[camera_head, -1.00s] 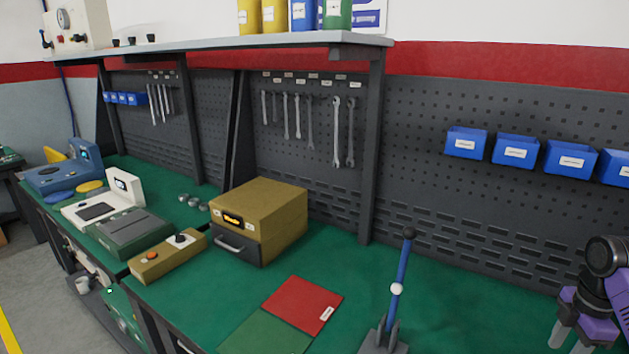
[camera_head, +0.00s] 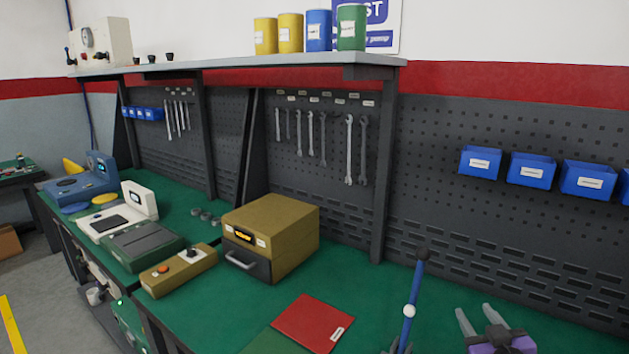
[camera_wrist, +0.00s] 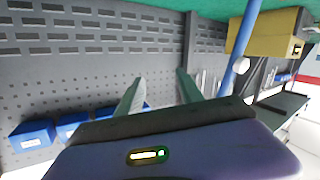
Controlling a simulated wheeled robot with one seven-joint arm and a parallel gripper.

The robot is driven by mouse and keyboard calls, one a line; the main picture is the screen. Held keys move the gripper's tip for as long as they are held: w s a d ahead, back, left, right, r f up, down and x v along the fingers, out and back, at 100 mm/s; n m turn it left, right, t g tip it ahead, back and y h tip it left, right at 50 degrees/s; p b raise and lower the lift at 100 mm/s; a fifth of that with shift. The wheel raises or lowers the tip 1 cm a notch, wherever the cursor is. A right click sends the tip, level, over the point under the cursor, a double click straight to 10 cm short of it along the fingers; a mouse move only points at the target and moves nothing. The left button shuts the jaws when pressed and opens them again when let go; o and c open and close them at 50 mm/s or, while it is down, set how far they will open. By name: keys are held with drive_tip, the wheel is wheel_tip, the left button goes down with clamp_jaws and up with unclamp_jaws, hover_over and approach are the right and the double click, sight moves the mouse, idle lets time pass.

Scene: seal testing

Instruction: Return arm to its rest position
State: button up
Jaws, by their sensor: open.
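My gripper (camera_head: 481,320) is at the bottom right of the head view, with a purple body and two grey fingers pointing up. The fingers stand apart with nothing between them. In the wrist view, my gripper (camera_wrist: 160,92) shows its two fingers spread against the pegboard, which appears upside down. In the head view a blue lever (camera_head: 411,308) with a black knob and a white ball stands left of my gripper. The same lever shows in the wrist view (camera_wrist: 240,50), right of the fingers. No contact between it and my gripper is visible.
The green bench (camera_head: 350,282) holds a yellow-brown box (camera_head: 290,228), a red mat (camera_head: 313,322), a control box (camera_head: 178,270) and devices at the left. Wrenches (camera_head: 350,150) and blue bins (camera_head: 530,169) hang on the pegboard. Canisters (camera_head: 318,30) stand on the shelf.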

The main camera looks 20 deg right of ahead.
drive_tip(key=s+a+f+y, duration=0.1)
drive_tip(key=s+a+y, duration=0.1)
drive_tip(key=s+a, duration=0.7)
drive_tip(key=s+a+f+n+y, duration=0.1)
drive_tip(key=s+a, duration=0.7)
drive_tip(key=s, duration=0.9)
drive_tip(key=s+a+y, duration=0.2)
drive_tip(key=s+a, duration=0.7)
drive_tip(key=s, duration=0.3)
drive_tip(key=shift+s+a+f+y, duration=0.3)
drive_tip(key=shift+s+f+y, duration=0.1)
